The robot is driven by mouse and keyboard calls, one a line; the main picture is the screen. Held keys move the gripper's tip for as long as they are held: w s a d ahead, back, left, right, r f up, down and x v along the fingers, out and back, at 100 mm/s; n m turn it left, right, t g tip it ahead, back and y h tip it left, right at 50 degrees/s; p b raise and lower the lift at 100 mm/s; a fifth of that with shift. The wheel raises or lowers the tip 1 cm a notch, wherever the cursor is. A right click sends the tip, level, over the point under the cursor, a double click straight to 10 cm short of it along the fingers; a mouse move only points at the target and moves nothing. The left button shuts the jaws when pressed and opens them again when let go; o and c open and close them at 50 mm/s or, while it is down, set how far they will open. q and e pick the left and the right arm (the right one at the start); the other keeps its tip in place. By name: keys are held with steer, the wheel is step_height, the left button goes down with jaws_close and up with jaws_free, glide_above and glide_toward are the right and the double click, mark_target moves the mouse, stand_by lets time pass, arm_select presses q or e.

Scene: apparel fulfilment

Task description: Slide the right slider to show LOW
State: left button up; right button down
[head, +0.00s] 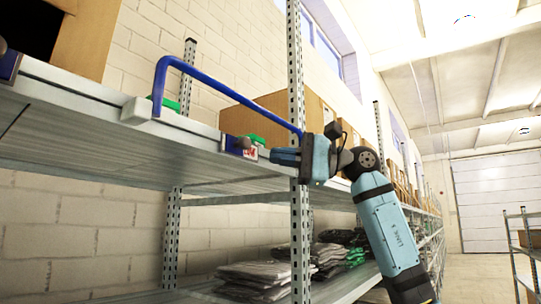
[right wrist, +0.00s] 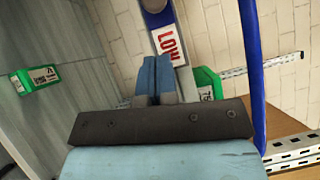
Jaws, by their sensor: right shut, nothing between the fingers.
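The right slider (head: 240,144) is on the front edge of the upper shelf, with a dark blue part and a red-and-white label beside it. In the right wrist view the dark blue slider (right wrist: 156,14) is at the top edge, partly cut off. Below it a white label (right wrist: 168,45) shows LOW in red letters. My right gripper (head: 274,155) is shut and empty, just right of the label; its fingertips also show in the right wrist view (right wrist: 156,62), close below the label. Whether they touch it, I cannot tell. My left gripper is not in view.
A metal upright (head: 296,80) stands close by. Another slider (head: 10,66) is at the far left.

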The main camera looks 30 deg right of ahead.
steer(key=r+b+v, duration=0.1)
steer(key=v, duration=0.8)
steer(key=shift+s+f+b, duration=0.3)
steer(key=shift+f, duration=0.2)
steer(key=shift+w+d, duration=0.1)
